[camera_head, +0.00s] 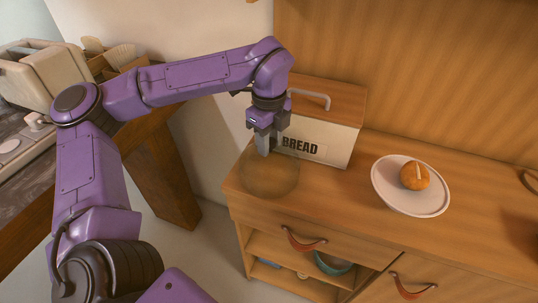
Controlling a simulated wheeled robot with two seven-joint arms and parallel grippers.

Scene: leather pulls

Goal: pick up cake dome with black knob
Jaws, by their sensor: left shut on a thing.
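The cake dome (268,177) is a see-through, faintly tinted dome at the left end of the wooden cabinet top, in front of the bread box. My left gripper (263,148) points down at the top of the dome and is shut on it. The black knob is hidden between the fingers. I cannot tell whether the dome's rim touches the cabinet top. My right gripper is not in view.
A bread box (339,138) with a wooden lid stands close behind the gripper. A white plate (390,192) with a round orange-brown item (414,176) lies to the right. The wooden cabinet (268,208) has open shelves below, holding a teal bowl (333,265).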

